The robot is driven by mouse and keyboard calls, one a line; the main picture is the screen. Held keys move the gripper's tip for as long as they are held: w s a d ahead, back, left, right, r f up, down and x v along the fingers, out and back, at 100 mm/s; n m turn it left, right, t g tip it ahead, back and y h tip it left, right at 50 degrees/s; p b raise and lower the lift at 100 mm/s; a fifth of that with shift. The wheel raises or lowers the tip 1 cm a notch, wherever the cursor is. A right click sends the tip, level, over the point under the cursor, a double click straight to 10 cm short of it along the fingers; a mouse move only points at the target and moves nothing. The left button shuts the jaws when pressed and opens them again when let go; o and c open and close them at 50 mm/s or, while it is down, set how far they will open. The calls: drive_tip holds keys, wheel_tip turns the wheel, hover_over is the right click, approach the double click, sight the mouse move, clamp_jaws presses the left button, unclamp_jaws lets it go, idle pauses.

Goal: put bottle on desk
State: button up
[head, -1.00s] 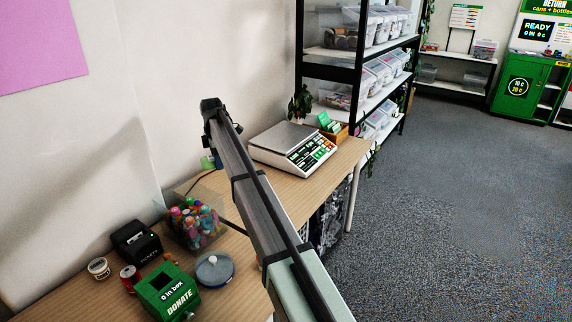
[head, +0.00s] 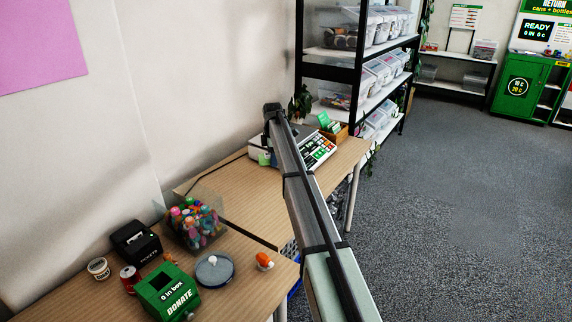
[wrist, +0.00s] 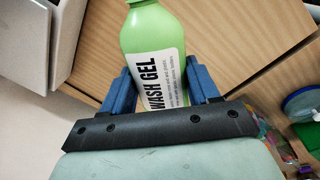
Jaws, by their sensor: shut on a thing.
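A green bottle (wrist: 150,30) labelled WASH GEL is between the two blue fingers of my gripper (wrist: 160,75) in the wrist view. My gripper is shut on it. In the head view a small green part of the bottle (head: 264,158) shows left of my arm, in front of the scale; my arm hides the rest and the fingers. The wooden desk (head: 235,208) runs along the wall below. In the wrist view the wood surface lies behind the bottle, and I cannot tell whether the bottle touches it.
A scale (head: 318,152) stands at the desk's far end, partly behind my arm. Nearer are a clear box of colourful items (head: 194,222), a green donate box (head: 167,291), a round lidded dish (head: 215,270) and a small orange item (head: 264,261). Bare wood lies between box and scale.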

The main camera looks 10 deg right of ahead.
sight(274, 193)
wheel_tip(274, 193, down, 16)
drive_tip(key=shift+r, duration=0.2)
idle(0.5)
drive_tip(key=shift+f, duration=0.1)
drive_tip(key=o, duration=0.8)
drive_tip(key=r, duration=0.4)
drive_tip(key=s+r, duration=0.1)
drive_tip(key=r, duration=0.7)
drive_tip(key=shift+s, duration=0.2)
